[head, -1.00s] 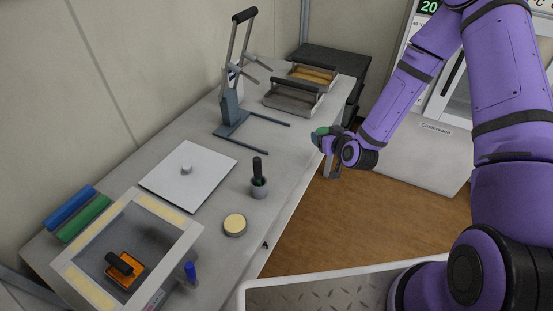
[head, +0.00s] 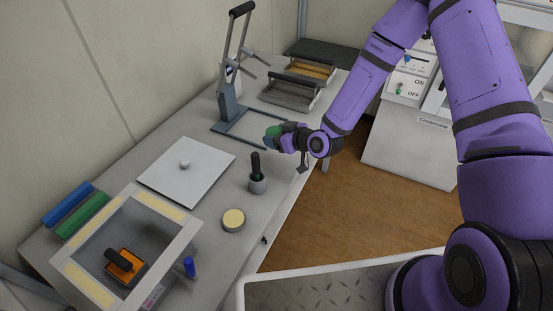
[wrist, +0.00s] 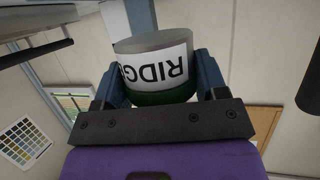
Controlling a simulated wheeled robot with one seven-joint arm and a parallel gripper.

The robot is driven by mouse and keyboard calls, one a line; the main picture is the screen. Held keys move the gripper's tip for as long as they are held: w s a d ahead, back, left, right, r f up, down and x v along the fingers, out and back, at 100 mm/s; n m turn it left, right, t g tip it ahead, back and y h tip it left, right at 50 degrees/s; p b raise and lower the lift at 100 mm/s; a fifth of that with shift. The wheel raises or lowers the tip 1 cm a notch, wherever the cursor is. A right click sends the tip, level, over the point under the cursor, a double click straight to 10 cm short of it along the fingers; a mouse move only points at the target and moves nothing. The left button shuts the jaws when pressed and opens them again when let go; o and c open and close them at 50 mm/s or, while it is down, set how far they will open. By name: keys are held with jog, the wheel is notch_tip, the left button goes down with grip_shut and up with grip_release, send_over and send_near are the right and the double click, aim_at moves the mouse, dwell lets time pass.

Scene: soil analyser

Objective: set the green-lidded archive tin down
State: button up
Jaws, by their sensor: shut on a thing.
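The green-lidded archive tin (wrist: 158,62) is between the two fingers of my gripper (wrist: 155,78) in the wrist view. It has a grey body, a white label reading "RIDG" with the rest cut off, and a dark green lid. The label appears upside down in that view. In the head view the tin (head: 272,134) shows as a small green and grey shape at the tip of my gripper (head: 277,135). My gripper is over the bench (head: 222,172), near its right edge. I cannot tell the tin's height above the bench.
A lever press (head: 232,108) stands behind, with two trays (head: 290,94) beyond. A white plate (head: 160,178) lies left. Bare bench lies between plate and pot.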

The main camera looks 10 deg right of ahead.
aim_at(277, 163)
jog(key=shift+f, duration=4.25)
jog(key=shift+f, duration=0.15)
jog(key=o, duration=1)
jog(key=v, duration=1.1)
jog(key=shift+w+a, duration=0.1)
jog(key=shift+w, duration=0.05)
jog(key=shift+r, duration=0.25)
